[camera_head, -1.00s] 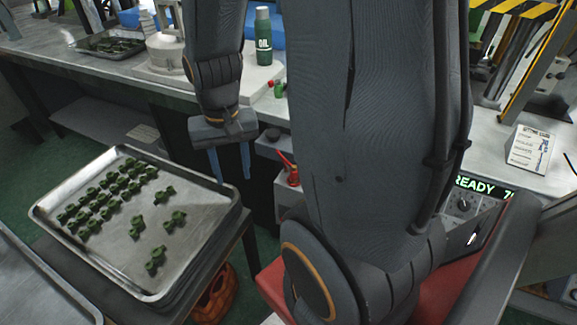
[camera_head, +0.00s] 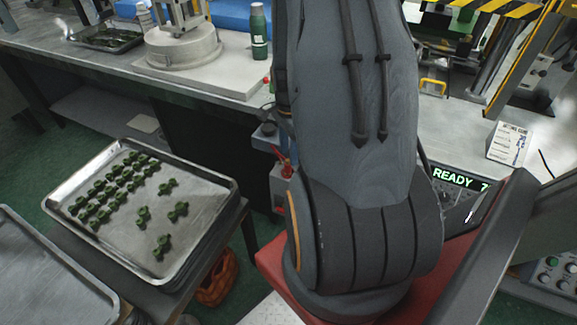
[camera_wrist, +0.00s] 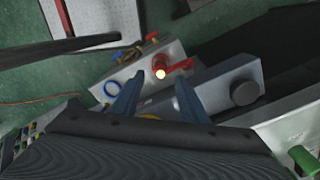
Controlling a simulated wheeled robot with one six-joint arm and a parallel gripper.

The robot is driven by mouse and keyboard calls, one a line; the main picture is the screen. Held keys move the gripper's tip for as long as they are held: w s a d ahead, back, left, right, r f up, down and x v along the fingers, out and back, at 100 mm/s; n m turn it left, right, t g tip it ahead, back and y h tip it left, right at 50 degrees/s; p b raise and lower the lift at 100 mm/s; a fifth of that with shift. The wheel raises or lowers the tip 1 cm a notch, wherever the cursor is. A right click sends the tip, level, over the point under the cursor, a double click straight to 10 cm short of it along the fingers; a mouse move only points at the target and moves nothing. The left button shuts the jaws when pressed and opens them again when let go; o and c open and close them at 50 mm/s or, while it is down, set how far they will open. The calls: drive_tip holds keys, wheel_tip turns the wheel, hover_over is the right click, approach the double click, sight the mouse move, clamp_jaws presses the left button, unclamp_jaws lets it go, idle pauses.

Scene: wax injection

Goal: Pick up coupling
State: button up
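Several green couplings (camera_head: 142,217) lie on a metal tray (camera_head: 205,232) at the left in the head view. Most sit in close rows at the tray's back left, and a few lie apart toward its right and front. In the wrist view my gripper (camera_wrist: 156,88) shows two blue fingers, spread apart with nothing between them. It hangs above a grey box with a red valve handle (camera_wrist: 178,68). No coupling shows in the wrist view. In the head view my gripper is hidden behind my arm.
A workbench (camera_head: 110,62) runs along the back, with a green bottle (camera_head: 259,30) and another tray of dark parts (camera_head: 105,38). An empty tray (camera_head: 45,270) is at the front left. A control panel reading READY (camera_head: 458,180) stands right of my arm.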

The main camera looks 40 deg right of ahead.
sight(287, 160)
drive_tip(key=shift+w+a+f+p, duration=0.15)
drive_tip(key=shift+f+p, duration=0.3)
drive_tip(key=shift+f, duration=0.8)
drive_tip(key=shift+s+a+f+p, duration=0.1)
drive_tip(key=shift+f+p, duration=0.35)
drive_tip(key=shift+f, duration=0.75)
clamp_jaws()
